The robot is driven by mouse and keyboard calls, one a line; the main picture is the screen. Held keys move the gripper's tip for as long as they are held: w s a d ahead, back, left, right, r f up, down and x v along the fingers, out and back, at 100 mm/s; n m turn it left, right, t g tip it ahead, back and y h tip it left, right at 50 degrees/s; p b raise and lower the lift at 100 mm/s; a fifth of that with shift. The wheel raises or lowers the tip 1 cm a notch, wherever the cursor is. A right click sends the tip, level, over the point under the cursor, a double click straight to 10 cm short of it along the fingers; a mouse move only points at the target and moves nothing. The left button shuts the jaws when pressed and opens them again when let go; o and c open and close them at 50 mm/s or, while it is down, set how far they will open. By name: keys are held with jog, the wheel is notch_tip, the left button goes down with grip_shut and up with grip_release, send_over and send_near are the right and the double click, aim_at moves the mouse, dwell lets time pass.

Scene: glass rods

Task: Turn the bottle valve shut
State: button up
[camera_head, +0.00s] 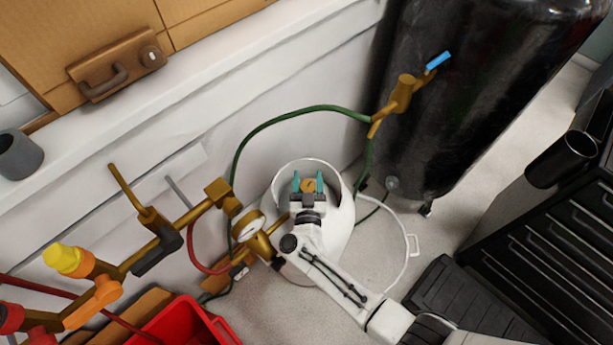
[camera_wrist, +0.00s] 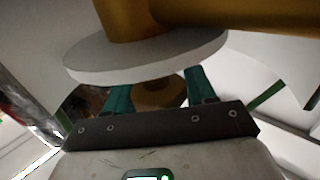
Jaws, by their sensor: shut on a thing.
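The white gas bottle (camera_head: 341,222) stands on the floor by the wall, with a raised collar around its top. A brass valve knob (camera_head: 309,186) sits inside the collar. My gripper (camera_head: 308,181) reaches over the bottle, and its teal fingers are shut on the knob, one on each side. In the wrist view my gripper (camera_wrist: 158,90) shows both teal fingers with the brass knob (camera_wrist: 160,94) between them. A white disc with brass parts covers the upper part of that view. The knob's turn angle cannot be told.
A brass pipe with a round gauge (camera_head: 248,226) stands close left of my arm. A green hose (camera_head: 290,116) arches behind the bottle. A black tank (camera_head: 455,90) stands at the right. A red crate (camera_head: 182,325) is at the lower left. Bare floor shows around the bottle's right.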

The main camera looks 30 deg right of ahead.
jog(key=shift+s+d+m+g+h+b, duration=0.15)
jog(key=shift+m+g+h+b, duration=0.25)
jog(key=shift+m+g+h, duration=0.95)
jog(key=shift+t+h, duration=0.25)
jog(key=shift+h, duration=0.2)
jog(key=o, duration=1)
jog(key=shift+c, duration=0.2)
jog(key=shift+v, duration=3.65)
jog(key=shift+f, duration=0.1)
